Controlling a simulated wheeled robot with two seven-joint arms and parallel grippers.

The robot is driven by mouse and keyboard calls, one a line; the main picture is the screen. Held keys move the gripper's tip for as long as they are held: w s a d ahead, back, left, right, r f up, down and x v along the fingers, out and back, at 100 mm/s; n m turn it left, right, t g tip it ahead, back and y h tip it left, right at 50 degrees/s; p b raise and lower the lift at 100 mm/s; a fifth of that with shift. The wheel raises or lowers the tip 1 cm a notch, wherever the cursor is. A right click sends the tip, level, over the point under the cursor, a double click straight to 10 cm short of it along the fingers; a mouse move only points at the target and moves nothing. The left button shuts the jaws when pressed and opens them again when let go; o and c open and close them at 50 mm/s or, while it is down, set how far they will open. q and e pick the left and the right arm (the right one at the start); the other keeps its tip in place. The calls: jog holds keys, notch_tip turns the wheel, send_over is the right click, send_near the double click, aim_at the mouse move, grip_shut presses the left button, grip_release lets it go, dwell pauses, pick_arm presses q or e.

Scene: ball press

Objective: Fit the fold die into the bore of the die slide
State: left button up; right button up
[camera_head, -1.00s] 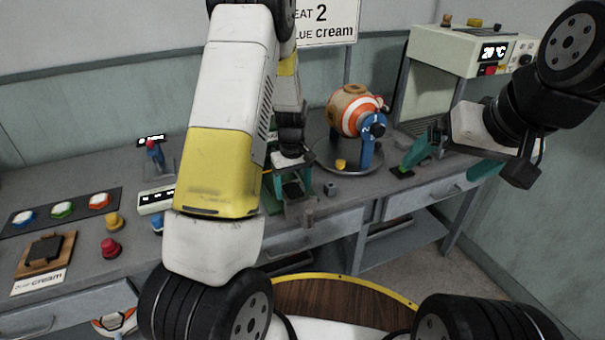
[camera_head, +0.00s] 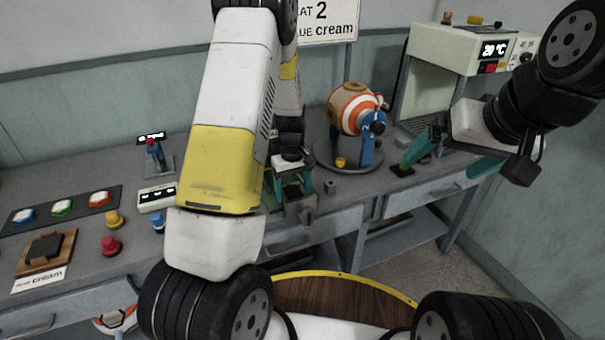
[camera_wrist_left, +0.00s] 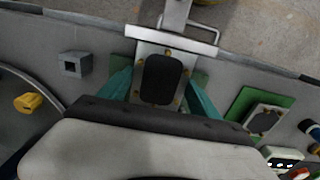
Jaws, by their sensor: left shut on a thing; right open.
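My left gripper (camera_head: 292,190) points down over the die slide (camera_head: 302,211) near the table's front edge. In the left wrist view its teal fingers (camera_wrist_left: 160,90) stand on either side of a dark, rounded block, which looks like the fold die (camera_wrist_left: 162,80). The gripper is shut on it. The die slide (camera_wrist_left: 184,46) shows as a pale grey plate around the dark block, with brass spots and a handle at the table edge. I cannot tell how deep the die sits in the bore. My right gripper (camera_head: 438,172) is open and empty at the right.
A green pad with a grey plate (camera_wrist_left: 264,118) lies beside the slide. A small grey block with a square hole (camera_wrist_left: 75,64) and a yellow piece (camera_wrist_left: 30,102) are on the other side. A striped ball in a stand (camera_head: 354,110) is behind.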

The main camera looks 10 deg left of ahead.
aim_at(293, 193)
pick_arm(q)
jog(key=shift+f, duration=0.25)
jog(key=o, duration=1.7)
notch_tip(293, 193, up, 8)
jog(key=shift+f, duration=0.1)
